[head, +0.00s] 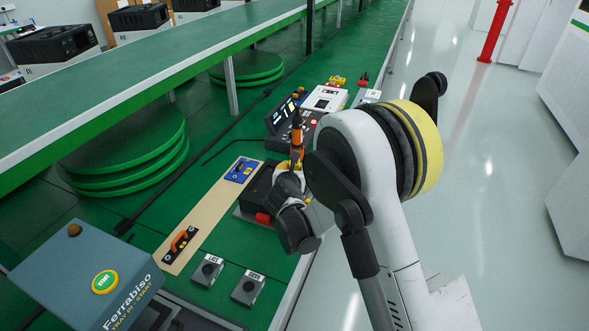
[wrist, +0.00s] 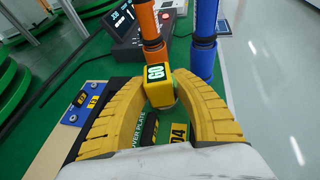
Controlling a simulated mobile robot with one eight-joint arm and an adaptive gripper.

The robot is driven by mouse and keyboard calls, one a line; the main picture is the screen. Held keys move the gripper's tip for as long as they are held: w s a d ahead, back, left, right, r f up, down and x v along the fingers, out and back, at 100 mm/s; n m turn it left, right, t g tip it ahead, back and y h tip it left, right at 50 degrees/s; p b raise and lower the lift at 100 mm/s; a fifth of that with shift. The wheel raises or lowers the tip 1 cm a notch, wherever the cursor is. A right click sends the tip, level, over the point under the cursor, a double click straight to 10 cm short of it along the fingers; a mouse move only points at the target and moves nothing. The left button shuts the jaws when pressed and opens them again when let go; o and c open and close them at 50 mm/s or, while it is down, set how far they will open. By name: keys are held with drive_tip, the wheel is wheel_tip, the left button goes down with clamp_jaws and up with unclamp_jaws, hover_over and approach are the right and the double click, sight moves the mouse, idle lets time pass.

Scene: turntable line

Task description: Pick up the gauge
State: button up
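The gauge has a yellow block marked GO (wrist: 156,88) with an orange and dark cylinder (wrist: 149,30) extending from it. In the head view the gauge (head: 297,134) stands roughly upright as an orange and dark rod. My gripper (wrist: 161,90) has its two yellow ribbed fingers against both sides of the yellow block, shut on it. In the head view my gripper (head: 291,166) is largely hidden by my arm. Below the fingers is a dark part lettered "OVER PLATE" (wrist: 143,132), partly covered. I cannot tell whether the gauge touches anything below.
A blue rod (wrist: 204,50) stands close right of the fingers. A dark console with a display (head: 283,115) and a white box (head: 324,98) lie beyond. A tan strip (head: 212,209) holds blue and black plates. Two labelled button boxes (head: 207,270) (head: 248,287) sit nearer; a Ferrabiso box (head: 88,280) is at left.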

clamp_jaws()
